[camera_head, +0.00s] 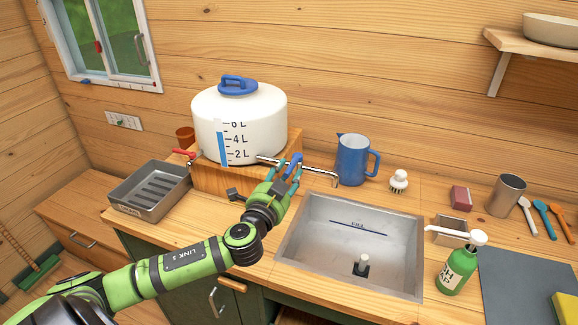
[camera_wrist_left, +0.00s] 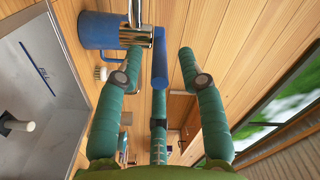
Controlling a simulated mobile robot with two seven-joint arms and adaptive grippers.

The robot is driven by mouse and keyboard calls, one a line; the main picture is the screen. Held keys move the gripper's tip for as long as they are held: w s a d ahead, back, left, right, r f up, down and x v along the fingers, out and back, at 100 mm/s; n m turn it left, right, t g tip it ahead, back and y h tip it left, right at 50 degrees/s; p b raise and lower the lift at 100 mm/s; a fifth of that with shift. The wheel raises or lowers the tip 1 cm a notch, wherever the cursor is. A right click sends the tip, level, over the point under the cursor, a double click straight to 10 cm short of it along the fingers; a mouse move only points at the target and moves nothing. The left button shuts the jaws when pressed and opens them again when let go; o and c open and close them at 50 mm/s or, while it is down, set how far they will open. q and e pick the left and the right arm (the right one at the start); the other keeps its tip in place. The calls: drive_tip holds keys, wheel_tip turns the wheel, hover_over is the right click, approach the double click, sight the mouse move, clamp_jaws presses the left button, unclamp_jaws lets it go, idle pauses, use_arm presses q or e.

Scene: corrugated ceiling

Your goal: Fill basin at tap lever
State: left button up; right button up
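The steel basin (camera_head: 320,245) is sunk in the counter, with a blue FILL line on its back wall. No water shows in it. A drain plug piece (camera_head: 361,265) stands on its floor. The chrome tap (camera_head: 318,170) runs from the white tank (camera_head: 262,112) towards the basin; no stream shows at its spout. The blue tap lever (camera_head: 293,160) stands up on the tap. My left gripper (camera_head: 283,174) is at the lever. In the left wrist view its fingers are spread around the blue lever (camera_wrist_left: 160,65), with gaps at the side fingers. My right gripper is out of view.
A blue jug (camera_head: 352,160) stands behind the spout. A brush (camera_head: 399,182), green soap bottle (camera_head: 457,270) and grey mat (camera_head: 525,285) are to the right.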

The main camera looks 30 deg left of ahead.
use_arm(q)
drive_tip(key=shift+x, duration=1.1)
clamp_jaws()
drive_tip(key=shift+f, duration=0.1)
